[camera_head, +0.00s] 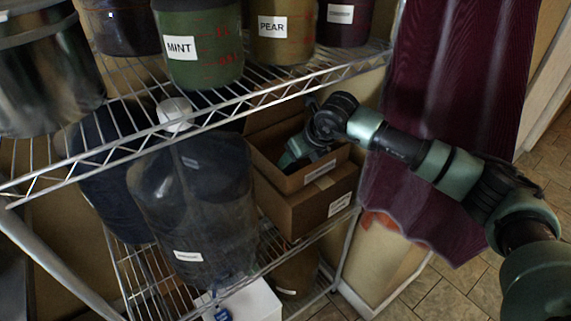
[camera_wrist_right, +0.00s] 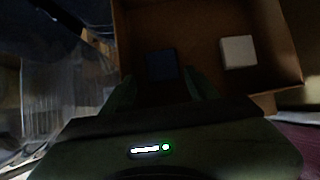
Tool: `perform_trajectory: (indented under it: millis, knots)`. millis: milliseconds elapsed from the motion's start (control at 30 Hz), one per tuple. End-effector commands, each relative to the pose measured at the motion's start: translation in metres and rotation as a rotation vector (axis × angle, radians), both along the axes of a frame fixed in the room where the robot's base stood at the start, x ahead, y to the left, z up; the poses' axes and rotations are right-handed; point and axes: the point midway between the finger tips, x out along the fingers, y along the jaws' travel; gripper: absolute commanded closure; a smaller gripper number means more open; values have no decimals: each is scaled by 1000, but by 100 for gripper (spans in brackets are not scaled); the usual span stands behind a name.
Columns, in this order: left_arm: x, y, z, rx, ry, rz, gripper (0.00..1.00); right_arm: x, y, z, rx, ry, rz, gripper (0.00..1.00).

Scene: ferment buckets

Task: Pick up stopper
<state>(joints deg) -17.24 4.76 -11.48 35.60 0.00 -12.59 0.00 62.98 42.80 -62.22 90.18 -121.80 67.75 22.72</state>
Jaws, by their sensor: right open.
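My right gripper (camera_head: 292,152) reaches into an open cardboard box (camera_head: 320,181) on the shelf rack. In the right wrist view the gripper (camera_wrist_right: 162,92) is open, its fingers on either side of and short of a small dark blue block-like item (camera_wrist_right: 161,65) on the box floor. A small white block (camera_wrist_right: 238,52) lies to its right in the same box. I cannot tell which of these, if either, is the stopper. The head view does not show the box's contents clearly. My left gripper is not in view.
The wire shelf (camera_head: 215,112) above the box bears buckets, including the MINT bucket (camera_head: 200,60) and PEAR bucket (camera_head: 268,45). A large translucent bucket (camera_head: 195,215) stands left of the box. A second carton (camera_head: 307,210) is below it. A maroon curtain (camera_head: 455,75) hangs at the right.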

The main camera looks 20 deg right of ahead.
Motion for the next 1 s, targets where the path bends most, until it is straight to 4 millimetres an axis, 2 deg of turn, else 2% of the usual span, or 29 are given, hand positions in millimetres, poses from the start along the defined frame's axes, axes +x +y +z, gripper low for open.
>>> perform_trajectory:
  millis: [233, 400, 667, 867, 1000]
  knots:
    - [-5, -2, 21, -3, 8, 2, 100, 20, 4, -23, 0, 4, -2, 41]
    - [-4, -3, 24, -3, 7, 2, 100, 29, 8, -42, -1, 2, 0, 41]
    - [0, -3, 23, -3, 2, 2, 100, 31, 8, -45, -2, 0, 0, 41]
    - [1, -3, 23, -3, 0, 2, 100, 31, 8, -45, -1, 0, -1, 93]
    - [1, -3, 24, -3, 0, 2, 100, 31, 8, -44, -1, 0, -1, 93]
